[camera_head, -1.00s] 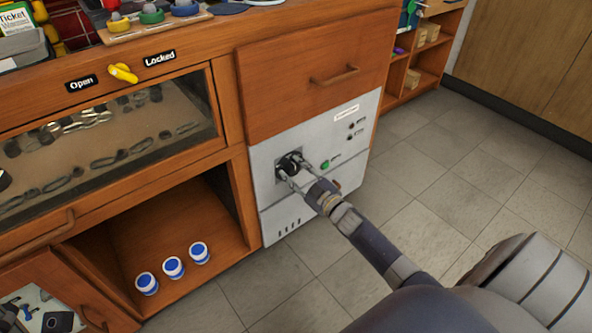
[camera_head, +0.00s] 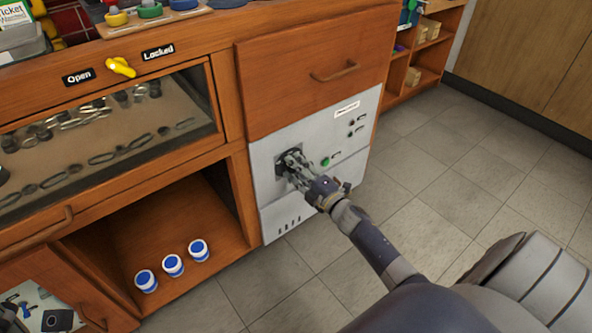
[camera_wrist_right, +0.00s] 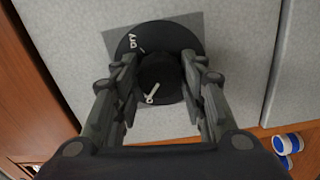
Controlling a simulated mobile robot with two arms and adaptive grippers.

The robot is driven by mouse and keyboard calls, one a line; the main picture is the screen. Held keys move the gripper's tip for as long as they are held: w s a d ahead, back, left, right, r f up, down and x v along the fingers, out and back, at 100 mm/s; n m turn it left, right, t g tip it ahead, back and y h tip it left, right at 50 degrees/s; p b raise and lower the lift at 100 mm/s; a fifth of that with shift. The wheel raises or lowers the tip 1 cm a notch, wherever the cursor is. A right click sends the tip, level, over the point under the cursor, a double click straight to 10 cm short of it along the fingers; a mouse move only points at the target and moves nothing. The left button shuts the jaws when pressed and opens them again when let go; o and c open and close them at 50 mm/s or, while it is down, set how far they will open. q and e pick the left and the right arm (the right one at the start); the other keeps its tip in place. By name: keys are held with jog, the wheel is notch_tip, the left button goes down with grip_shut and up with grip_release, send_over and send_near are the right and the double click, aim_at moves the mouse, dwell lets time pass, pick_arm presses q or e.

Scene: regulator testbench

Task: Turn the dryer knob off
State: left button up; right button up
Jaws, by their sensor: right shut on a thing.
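The dryer (camera_head: 330,134) is a light grey panel set into the wooden cabinet in the head view. Its black knob (camera_wrist_right: 160,77) sits on a round black dial (camera_wrist_right: 190,48) with white "dry" lettering and a white pointer mark, seen in the right wrist view. My right gripper (camera_head: 290,163) reaches the knob from the front right. In the right wrist view its two fingers (camera_wrist_right: 160,88) stand on either side of the knob, shut on it. In the head view the fingers hide most of the knob.
A green button (camera_head: 325,161) and small black controls (camera_head: 351,128) are right of the knob. A wooden drawer (camera_head: 310,82) is above the dryer. Several blue-and-white jars (camera_head: 172,264) stand in the open shelf at left. The tiled floor (camera_head: 440,190) at right is clear.

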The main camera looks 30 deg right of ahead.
jog(key=shift+n, duration=1)
jog(key=o, duration=1.1)
jog(key=shift+c, duration=0.2)
jog(key=s, duration=1.2)
jog(key=shift+d, duration=0.45)
